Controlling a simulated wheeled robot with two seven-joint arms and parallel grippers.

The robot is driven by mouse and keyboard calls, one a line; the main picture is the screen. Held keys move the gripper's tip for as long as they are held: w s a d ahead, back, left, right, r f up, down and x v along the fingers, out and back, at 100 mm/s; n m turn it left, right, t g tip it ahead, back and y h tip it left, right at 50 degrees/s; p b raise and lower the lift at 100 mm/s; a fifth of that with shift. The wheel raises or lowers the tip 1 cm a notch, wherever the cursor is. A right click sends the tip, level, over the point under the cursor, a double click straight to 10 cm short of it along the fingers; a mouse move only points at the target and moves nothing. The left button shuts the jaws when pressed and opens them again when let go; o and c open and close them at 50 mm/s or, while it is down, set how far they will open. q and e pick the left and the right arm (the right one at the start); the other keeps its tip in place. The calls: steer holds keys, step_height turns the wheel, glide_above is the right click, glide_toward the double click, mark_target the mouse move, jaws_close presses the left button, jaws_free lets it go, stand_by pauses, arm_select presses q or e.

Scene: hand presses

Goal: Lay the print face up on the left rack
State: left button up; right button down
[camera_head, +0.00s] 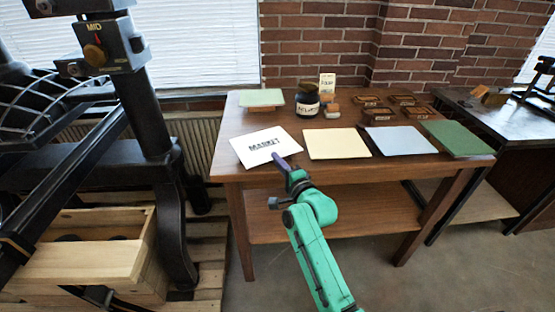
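The print (260,140) is a white sheet with dark lettering on its upper face, at the left front of the wooden table. My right gripper (276,157) reaches its front edge from below, and its narrow fingers look closed over that edge. I cannot tell whether the print touches the table or is just above it. A cream panel (336,143), a blue-grey panel (400,140) and a green panel (458,138) lie in a row to its right. I cannot tell which is the left rack. A dark part at the bottom left may be my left gripper (106,296); its fingers are unclear.
Behind the print are a pale green plate (262,97) on a wooden block, a dark jar (308,102), a small card (327,84) and several wooden stamps (378,113). A large black press (145,110) and a wooden crate (80,262) stand at left.

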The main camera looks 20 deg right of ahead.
stand_by(0.3)
steer(key=c, duration=0.8)
jaws_free()
steer(key=shift+c, duration=0.2)
steer(key=s+p, duration=0.1)
steer(key=s, duration=0.1)
steer(key=s+p, duration=0.1)
steer(key=s, duration=0.1)
steer(key=s+p, duration=0.1)
steer(key=s, duration=0.1)
steer(key=shift+d, duration=0.4)
